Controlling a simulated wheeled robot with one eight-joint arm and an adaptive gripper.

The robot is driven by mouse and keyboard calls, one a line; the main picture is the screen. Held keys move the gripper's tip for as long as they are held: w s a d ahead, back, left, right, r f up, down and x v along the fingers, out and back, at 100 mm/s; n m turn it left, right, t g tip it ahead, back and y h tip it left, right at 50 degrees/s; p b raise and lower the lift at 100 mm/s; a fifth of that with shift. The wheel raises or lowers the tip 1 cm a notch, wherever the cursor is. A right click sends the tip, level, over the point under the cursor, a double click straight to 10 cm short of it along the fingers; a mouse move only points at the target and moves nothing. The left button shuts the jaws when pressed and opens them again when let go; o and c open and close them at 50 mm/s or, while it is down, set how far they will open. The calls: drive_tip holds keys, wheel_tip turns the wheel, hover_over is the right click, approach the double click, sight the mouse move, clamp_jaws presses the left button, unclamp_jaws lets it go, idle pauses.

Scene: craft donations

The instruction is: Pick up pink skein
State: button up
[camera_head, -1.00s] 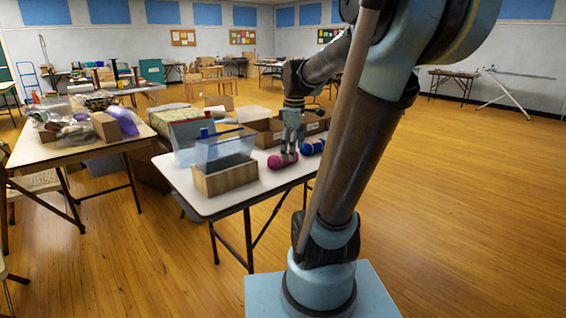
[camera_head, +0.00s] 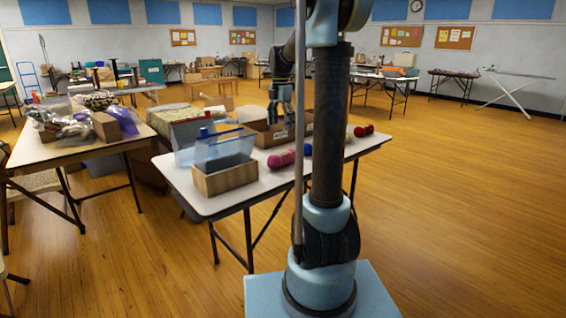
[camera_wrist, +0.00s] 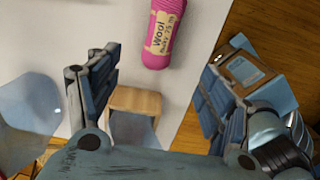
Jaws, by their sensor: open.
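The pink skein (camera_head: 281,160) lies on the white table to the right of a wooden box. In the wrist view the pink skein (camera_wrist: 158,48), with a paper wool label, shows at the top centre, beyond my fingers. My gripper (camera_head: 280,117) is raised above the table, apart from the skein. In the wrist view my gripper's (camera_wrist: 160,68) two fingers are spread wide with nothing between them.
The wooden box (camera_head: 225,179) with clear bluish panels stands left of the skein. An open cardboard box (camera_head: 265,136) is behind it. A blue skein (camera_head: 307,149) and red balls (camera_head: 364,131) lie to the right. The table's front edge is close by.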

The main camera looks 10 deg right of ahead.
sight(281, 154)
wheel_tip(281, 154, down, 17)
drive_tip(key=shift+r, duration=0.1)
idle(0.7)
drive_tip(key=c, duration=1.2)
